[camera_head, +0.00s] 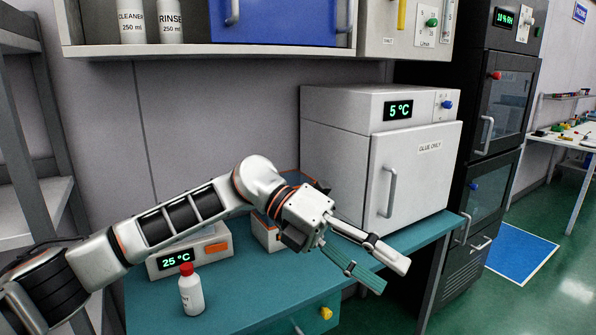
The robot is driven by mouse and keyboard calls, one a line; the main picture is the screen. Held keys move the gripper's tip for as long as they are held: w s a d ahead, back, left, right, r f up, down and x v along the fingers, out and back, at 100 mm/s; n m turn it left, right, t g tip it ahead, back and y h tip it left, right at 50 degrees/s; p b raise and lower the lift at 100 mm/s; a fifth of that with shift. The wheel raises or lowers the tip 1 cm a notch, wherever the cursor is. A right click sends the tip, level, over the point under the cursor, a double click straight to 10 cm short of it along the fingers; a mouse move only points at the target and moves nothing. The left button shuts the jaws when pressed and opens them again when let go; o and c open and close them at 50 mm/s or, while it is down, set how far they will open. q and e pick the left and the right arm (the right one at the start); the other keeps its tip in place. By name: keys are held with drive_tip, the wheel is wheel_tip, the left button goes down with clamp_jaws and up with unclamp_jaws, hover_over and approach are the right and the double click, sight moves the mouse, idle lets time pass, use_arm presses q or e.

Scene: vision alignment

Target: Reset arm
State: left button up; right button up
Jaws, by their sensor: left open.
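My left arm comes in from the left and reaches across the teal workbench (249,299). My left gripper (391,275) is open, with one white finger and a ridged green pad showing. It points to the lower right, in front of the white fridge and over the bench's right part. I see nothing held between the fingers. My right gripper is not in view.
A white bottle with a red cap (191,292) stands on the bench beside a 25 °C device (217,246), below my arm. The white 5 °C fridge (420,179) stands behind my gripper. A shelf (240,49) hangs above. A black cabinet (499,107) stands right.

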use_arm(q)
drive_tip(key=w+a+f+n+t, duration=0.4)
drive_tip(key=a+f+n+t, duration=0.6)
drive_tip(key=n, duration=0.7)
drive_tip(key=w+a+f+n+t, duration=0.5)
drive_tip(key=f+n+t, duration=0.85)
drive_tip(key=n, duration=0.25)
drive_tip(key=s+a+f+n+g+y, duration=0.2)
drive_tip(key=s+a+f, duration=0.4)
drive_tip(key=f, duration=0.3)
drive_tip(key=s+a+f+n+g+y, duration=0.2)
drive_tip(key=s+a+f+n+y, duration=0.2)
drive_tip(key=s+a+f, duration=0.2)
drive_tip(key=s+a+f+n+g+y, duration=0.2)
drive_tip(key=s+a+f, duration=0.4)
drive_tip(key=f, duration=0.5)
drive_tip(key=s+n+y, duration=0.1)
drive_tip(key=s, duration=0.1)
drive_tip(key=shift+s+a+f+y, duration=0.25)
drive_tip(key=shift+s+f+y, duration=0.05)
drive_tip(key=shift+s+f, duration=0.05)
drive_tip(key=shift+w, duration=0.1)
